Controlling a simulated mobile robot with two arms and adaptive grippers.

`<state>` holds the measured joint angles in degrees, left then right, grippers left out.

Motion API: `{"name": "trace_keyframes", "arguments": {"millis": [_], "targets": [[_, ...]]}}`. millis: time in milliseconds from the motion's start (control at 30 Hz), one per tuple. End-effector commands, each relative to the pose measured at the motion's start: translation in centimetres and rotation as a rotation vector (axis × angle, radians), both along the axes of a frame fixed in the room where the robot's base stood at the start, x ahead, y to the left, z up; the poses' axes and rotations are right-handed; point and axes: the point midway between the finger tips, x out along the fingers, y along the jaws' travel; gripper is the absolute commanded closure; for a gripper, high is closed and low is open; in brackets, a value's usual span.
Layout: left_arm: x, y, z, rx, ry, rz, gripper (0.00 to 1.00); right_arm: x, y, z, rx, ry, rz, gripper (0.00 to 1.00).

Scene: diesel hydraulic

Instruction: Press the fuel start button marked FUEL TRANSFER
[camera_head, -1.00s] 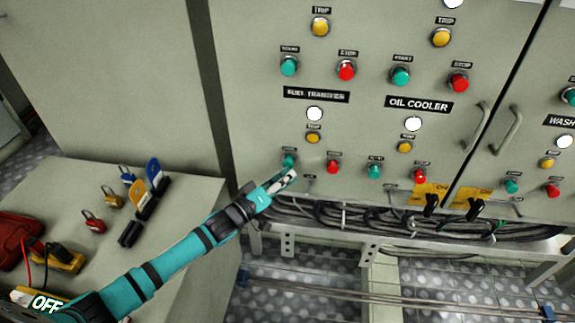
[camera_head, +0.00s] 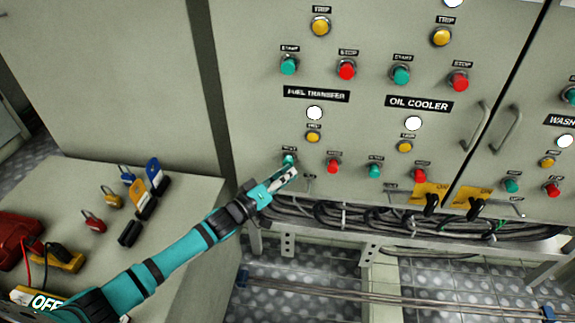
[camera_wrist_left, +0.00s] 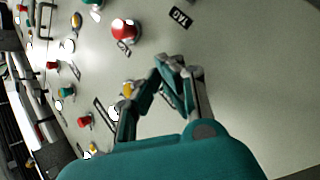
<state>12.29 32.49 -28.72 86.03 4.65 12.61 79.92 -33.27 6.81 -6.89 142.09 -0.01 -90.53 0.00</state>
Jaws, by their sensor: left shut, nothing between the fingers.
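The FUEL TRANSFER label (camera_head: 316,94) is on the grey cabinet, with a white lamp (camera_head: 314,113) and a yellow button (camera_head: 313,137) below it. Lower still are the green start button (camera_head: 289,159) at left and a red stop button (camera_head: 333,166) at right. My left gripper (camera_head: 293,172) is shut and empty. Its tips are just below the green button and overlap its lower edge in the head view; I cannot tell whether they touch. In the left wrist view the shut fingers (camera_wrist_left: 174,66) are over the panel, and the green button cannot be made out at their tips. My right gripper is not in view.
The OIL COOLER group (camera_head: 418,105) of similar buttons is to the right. Cables (camera_head: 350,215) run under the cabinet. A grey bench (camera_head: 185,200) with padlocks (camera_head: 112,197) and a red case (camera_head: 15,240) is at left.

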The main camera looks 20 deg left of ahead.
Motion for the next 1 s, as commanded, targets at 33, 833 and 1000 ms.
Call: {"name": "trace_keyframes", "arguments": {"millis": [33, 833, 1000], "targets": [[0.1, 0.0, 0.0, 0.001, -0.001, 0.001, 1.0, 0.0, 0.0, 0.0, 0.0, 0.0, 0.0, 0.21], [-0.9, -0.2, 0.3, -0.001, 0.0, 0.0, 1.0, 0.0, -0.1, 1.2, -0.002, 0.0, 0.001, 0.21], [-1.5, -0.3, 0.1, 0.001, -0.001, 0.001, 1.0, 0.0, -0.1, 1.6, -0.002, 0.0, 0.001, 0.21]]}}
